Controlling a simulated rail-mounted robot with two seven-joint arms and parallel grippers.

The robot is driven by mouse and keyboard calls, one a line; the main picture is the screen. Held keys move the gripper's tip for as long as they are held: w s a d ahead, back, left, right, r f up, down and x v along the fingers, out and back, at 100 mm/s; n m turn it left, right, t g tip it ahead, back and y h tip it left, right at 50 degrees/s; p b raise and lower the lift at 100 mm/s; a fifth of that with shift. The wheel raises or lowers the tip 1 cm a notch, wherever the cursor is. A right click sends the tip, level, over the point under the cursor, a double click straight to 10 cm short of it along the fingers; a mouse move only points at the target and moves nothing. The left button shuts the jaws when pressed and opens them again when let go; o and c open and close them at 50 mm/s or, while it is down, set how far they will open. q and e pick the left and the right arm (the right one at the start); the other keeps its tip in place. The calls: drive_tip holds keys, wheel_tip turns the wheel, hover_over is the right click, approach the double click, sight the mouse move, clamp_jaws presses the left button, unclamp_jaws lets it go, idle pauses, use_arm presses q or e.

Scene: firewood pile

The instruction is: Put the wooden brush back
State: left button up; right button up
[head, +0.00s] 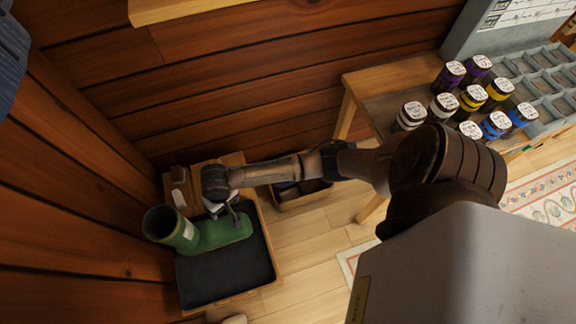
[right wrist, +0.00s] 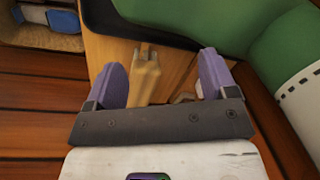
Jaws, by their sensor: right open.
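My right gripper (head: 230,217) reaches down beside a green rubber boot (head: 225,232) that lies on a black tray (head: 225,283). In the right wrist view the two purple fingers of the gripper (right wrist: 162,75) are spread apart. A light wooden bar with a notched end (right wrist: 145,80) lies between them, apart from both fingers; it may be the wooden brush, but I cannot tell for sure. The green boot (right wrist: 285,35) and the dark tray edge (right wrist: 150,22) also show there. In the head view the arm hides part of this spot. My left gripper is out of view.
A small brown and white object (head: 179,180) stands at the tray's back left, near the plank wall. A low box (head: 300,195) sits right of the tray. A wooden table with several paint jars (head: 443,105) stands at the right. Floor boards (head: 310,255) are clear.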

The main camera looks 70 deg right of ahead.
drive_tip(key=s+a+n, duration=0.1)
drive_tip(key=s, duration=0.2)
drive_tip(key=s+a+n, duration=0.1)
drive_tip(key=s+a, duration=0.1)
drive_tip(key=s+a+n+t, duration=0.1)
drive_tip(key=s+a, duration=0.1)
drive_tip(key=s, duration=0.1)
drive_tip(key=shift+s+r+y, duration=0.25)
drive_tip(key=shift+s+y, duration=0.05)
drive_tip(key=shift+y, duration=0.1)
drive_tip(key=s+d+r+n+t+h, duration=0.1)
drive_tip(key=s+d+r+n, duration=0.1)
drive_tip(key=s, duration=0.5)
drive_tip(key=s+d+r+n, duration=0.2)
drive_tip(key=s+r, duration=0.3)
drive_tip(key=s, duration=0.1)
drive_tip(key=shift+s+d+t+h, duration=0.15)
drive_tip(key=shift+s+t+h, duration=0.2)
drive_tip(key=shift+t+h, duration=0.05)
drive_tip(key=shift+w, duration=0.1)
